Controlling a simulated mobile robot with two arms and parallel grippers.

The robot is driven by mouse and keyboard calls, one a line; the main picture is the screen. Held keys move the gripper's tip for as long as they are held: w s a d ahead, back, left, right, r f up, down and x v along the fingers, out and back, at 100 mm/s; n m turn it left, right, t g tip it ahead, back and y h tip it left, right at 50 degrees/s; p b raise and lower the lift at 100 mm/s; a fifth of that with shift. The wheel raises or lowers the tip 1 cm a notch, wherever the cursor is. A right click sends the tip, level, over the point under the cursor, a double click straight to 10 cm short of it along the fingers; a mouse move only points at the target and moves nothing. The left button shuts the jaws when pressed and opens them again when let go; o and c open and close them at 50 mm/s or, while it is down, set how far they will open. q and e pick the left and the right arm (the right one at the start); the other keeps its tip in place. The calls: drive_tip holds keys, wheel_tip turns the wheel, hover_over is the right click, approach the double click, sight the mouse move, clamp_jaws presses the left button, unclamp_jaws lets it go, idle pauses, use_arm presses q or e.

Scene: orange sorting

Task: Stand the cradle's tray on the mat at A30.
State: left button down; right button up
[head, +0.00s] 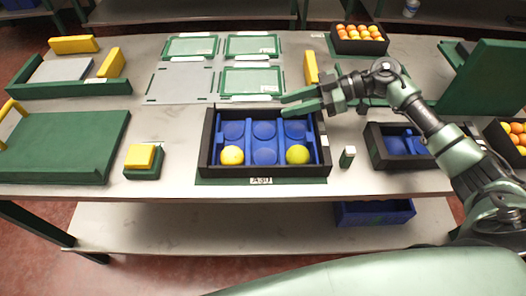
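A black tray (206,150) with a blue insert of several round pockets sits flat on a green mat (215,181). The label in front of the mat appears to read A30. The other pockets look empty. My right gripper (284,104) reaches in from the right over the tray's back right part. Its two fingers are apart with nothing seen between them. I cannot tell whether they touch the tray. My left gripper is not in view. I cannot tell which fixture is the cradle.
A small white-and-green block (347,156) stands just right of the tray. Another black tray (375,152) with blue inside is farther right, partly under my arm. A crate of oranges (358,46) stands behind. A yellow-topped green block (141,160) is at left.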

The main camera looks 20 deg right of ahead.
sight(264, 109)
drive_tip(key=shift+w+r+p+x, duration=0.1)
drive_tip(key=shift+w+p+x, duration=0.05)
drive_tip(key=shift+x, duration=1.1)
drive_tip(key=shift+w+r+p+x, duration=0.1)
drive_tip(key=shift+w+p+x, duration=0.05)
drive_tip(key=shift+x, duration=1.1)
drive_tip(key=shift+w+p+x, duration=0.15)
drive_tip(key=shift+x, duration=1.1)
drive_tip(key=shift+d, duration=0.1)
clamp_jaws()
